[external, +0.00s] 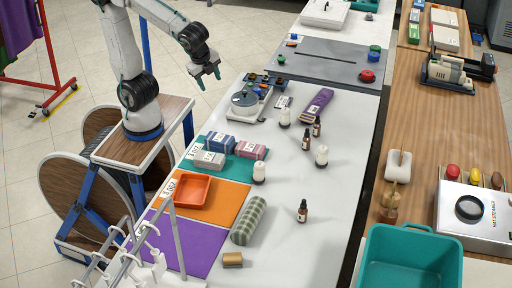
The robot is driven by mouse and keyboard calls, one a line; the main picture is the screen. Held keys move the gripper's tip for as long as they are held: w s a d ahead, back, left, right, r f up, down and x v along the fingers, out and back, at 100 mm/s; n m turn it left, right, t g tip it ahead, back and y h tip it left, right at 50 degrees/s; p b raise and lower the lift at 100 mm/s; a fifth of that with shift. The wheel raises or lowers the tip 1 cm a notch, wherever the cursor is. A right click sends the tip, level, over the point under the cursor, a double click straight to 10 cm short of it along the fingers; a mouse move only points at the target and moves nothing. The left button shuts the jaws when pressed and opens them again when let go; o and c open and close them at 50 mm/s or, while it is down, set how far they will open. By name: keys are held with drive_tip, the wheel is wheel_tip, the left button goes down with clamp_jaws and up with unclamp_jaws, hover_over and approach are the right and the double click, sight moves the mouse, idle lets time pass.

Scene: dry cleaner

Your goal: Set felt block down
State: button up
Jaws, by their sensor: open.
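My gripper (209,82) is open and empty. It hangs in the air near the table's left edge, apart from every object. A small tan and brown block (232,260) lies on the white table near its front end, below the rolled green checked cloth (248,221). It may be the felt block, but I cannot tell for sure. My gripper is far from it, toward the back.
A teal mat (246,174) holds labelled folded bundles. An orange tray (193,190) sits on an orange mat, with a purple mat (190,246) in front. White candles and dark bottles (302,211) stand upright mid-table. A metal rack (172,225) stands front left.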

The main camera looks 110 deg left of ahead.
drive_tip(key=s+a+f+n+h, duration=0.1)
drive_tip(key=s+f+n+h, duration=0.2)
drive_tip(key=s, duration=1)
drive_tip(key=n, duration=0.3)
drive_tip(key=shift+s+a+n+h, duration=0.2)
drive_tip(key=shift+n+h, duration=0.1)
drive_tip(key=shift+n, duration=0.1)
